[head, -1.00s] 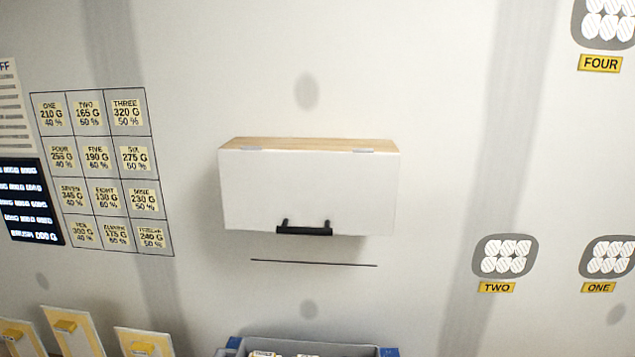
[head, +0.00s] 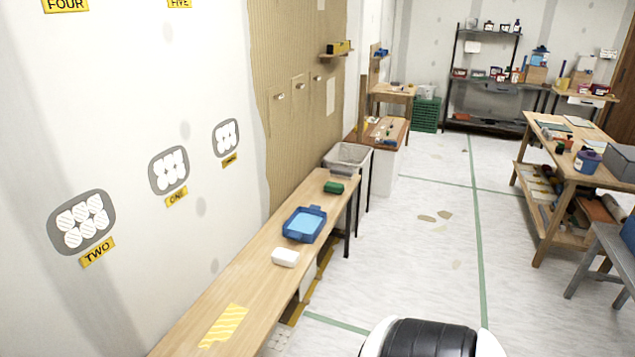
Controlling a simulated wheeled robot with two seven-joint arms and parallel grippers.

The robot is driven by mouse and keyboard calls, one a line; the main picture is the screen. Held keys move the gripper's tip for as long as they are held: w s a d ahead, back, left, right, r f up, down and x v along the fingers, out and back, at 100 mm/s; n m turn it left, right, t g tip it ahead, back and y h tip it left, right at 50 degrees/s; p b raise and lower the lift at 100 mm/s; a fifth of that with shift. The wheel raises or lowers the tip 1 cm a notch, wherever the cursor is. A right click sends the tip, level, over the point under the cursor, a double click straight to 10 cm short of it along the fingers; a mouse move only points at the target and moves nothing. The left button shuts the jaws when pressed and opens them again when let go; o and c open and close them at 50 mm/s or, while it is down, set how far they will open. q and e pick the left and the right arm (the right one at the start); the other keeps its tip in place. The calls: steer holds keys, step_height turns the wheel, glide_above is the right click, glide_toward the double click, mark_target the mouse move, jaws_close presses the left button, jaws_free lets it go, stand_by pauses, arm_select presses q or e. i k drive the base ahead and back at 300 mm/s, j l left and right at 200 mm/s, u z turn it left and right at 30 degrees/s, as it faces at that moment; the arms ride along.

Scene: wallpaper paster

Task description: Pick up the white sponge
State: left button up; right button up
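The white sponge (head: 285,257) lies on the long wooden bench (head: 240,279) along the left wall, in the head view. It is a small white block with rounded edges, close to the bench's front edge and just nearer than the blue tray. Nothing touches it. Neither of my grippers shows in the head view, so their states are hidden.
A blue tray (head: 304,224) and a green block (head: 334,187) stand farther along the bench. A yellow striped patch (head: 223,326) marks its near part. A grey bin (head: 347,157) stands at the far end. Open floor (head: 412,262) lies right of the bench; a cluttered worktable (head: 569,135) stands farther right.

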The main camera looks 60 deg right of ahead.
mark_target(288, 259)
steer(key=z, duration=1.75)
